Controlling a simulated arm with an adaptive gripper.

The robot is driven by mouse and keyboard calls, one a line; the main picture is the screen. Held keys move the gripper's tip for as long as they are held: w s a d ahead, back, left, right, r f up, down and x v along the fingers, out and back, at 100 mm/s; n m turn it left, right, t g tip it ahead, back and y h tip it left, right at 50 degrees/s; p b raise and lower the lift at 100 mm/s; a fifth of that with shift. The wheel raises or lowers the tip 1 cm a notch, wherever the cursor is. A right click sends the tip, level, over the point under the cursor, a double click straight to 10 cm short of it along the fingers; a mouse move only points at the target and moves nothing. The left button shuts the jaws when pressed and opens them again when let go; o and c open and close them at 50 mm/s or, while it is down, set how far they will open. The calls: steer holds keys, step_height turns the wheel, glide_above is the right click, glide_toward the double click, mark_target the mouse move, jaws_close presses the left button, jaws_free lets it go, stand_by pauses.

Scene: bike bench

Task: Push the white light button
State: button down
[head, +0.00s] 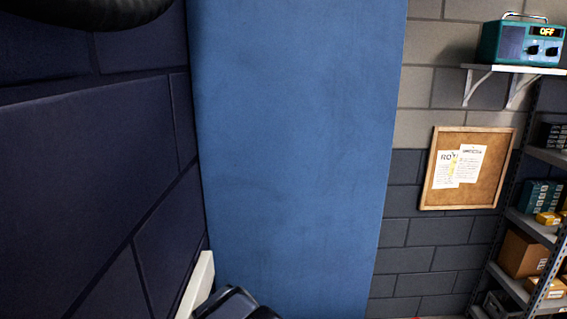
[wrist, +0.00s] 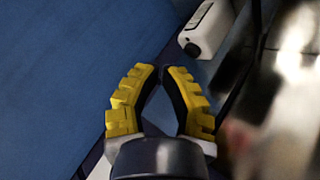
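My gripper (wrist: 162,70) shows in the wrist view with two yellow ribbed fingers and dark inner pads. The fingers lean together and their tips are nearly touching, with nothing seen between them. A white rounded block (wrist: 207,28) with a small dark round spot on its near end is beyond the fingertips, up and to the right, apart from them. I cannot tell whether it carries the white light button. No light button can be made out in the head view, and the gripper's fingers are not seen there.
A blue wall panel (head: 295,140) fills the middle of the head view, beside a dark block wall (head: 85,190). A teal radio (head: 522,43) reading OFF stands on a white wall shelf (head: 515,70). A corkboard (head: 486,188) and shelving with boxes (head: 523,254) are at right.

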steer(key=shift+r, duration=2.7)
